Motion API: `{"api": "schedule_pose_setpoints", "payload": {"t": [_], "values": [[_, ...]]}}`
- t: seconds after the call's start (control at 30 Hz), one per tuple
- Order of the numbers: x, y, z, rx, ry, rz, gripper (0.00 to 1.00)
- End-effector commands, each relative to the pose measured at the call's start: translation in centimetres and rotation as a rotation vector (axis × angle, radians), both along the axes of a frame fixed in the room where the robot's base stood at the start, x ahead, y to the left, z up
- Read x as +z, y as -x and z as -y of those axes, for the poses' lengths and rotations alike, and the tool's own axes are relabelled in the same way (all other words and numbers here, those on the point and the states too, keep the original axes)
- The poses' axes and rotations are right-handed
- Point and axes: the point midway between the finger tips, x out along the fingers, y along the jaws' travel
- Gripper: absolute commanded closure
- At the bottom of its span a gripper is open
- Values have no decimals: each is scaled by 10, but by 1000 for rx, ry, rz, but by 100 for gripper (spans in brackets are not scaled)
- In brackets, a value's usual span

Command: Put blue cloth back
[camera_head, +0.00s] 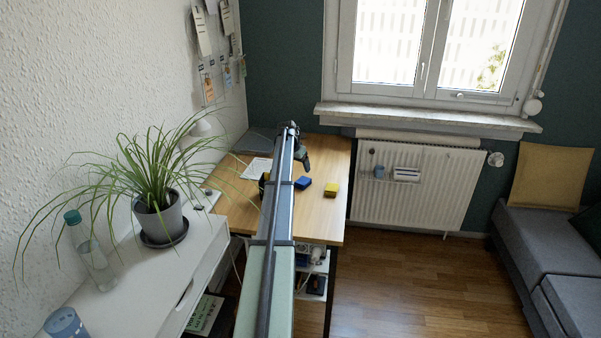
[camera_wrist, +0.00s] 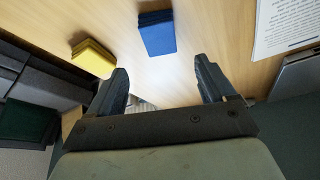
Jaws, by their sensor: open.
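The blue cloth (camera_head: 302,183) is a small folded stack lying on the wooden desk (camera_head: 325,160). In the wrist view the blue cloth (camera_wrist: 157,33) lies flat just beyond my fingertips, between the two fingers' lines and apart from both. My gripper (camera_wrist: 168,82) is open and empty. In the head view my gripper (camera_head: 304,158) is over the desk, a little behind the blue cloth. A yellow cloth (camera_head: 331,190) lies to the right of the blue one; in the wrist view the yellow cloth (camera_wrist: 94,58) is at the left, near the left finger.
A printed paper sheet (camera_head: 258,168) lies on the desk's left part. A white cabinet (camera_head: 150,262) with a potted plant (camera_head: 160,215) and a bottle (camera_head: 90,252) stands at the left. A radiator (camera_head: 415,185) is beyond the desk's right edge. The desk's right rear is bare.

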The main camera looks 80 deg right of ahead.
Motion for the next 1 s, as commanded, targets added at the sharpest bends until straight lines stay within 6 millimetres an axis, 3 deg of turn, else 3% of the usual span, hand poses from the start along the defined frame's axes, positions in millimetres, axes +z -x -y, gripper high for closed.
{"api": "schedule_pose_setpoints", "payload": {"t": [0.23, 0.87, 1.0], "values": [[17, -2, -7, 0, 0, 0, 17], [18, -2, -7, 0, 1, 0, 17], [19, 9, -11, 13, 46, 15, 17]]}}
